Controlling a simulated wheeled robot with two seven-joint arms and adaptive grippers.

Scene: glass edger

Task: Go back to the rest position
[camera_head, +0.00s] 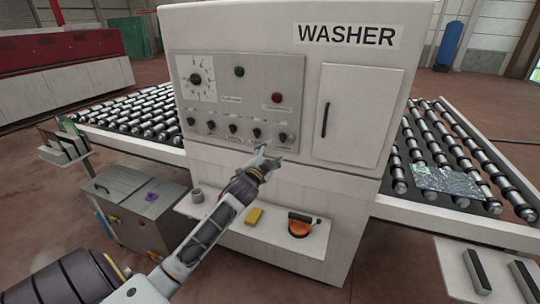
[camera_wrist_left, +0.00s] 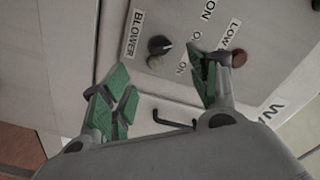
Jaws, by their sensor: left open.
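My left arm reaches from the lower left of the head view to the washer (camera_head: 345,165). My left gripper (camera_head: 268,163) is in front of the lower right part of the washer's control panel (camera_head: 240,90). In the left wrist view its green fingers (camera_wrist_left: 160,95) are spread apart with nothing between them. A black knob (camera_wrist_left: 159,46) beside the BLOWER label shows beyond the fingers and apart from them. A red-brown round button (camera_wrist_left: 239,58) shows just right of the right finger. My right gripper is in neither view.
Below the panel, a shelf holds a grey cup (camera_head: 197,195), a yellow block (camera_head: 254,216) and an orange-black tool (camera_head: 299,225). Roller conveyors (camera_head: 130,112) run out on both sides. A glass sheet (camera_head: 446,181) lies on the right rollers. A grey cabinet (camera_head: 130,205) stands left of the shelf.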

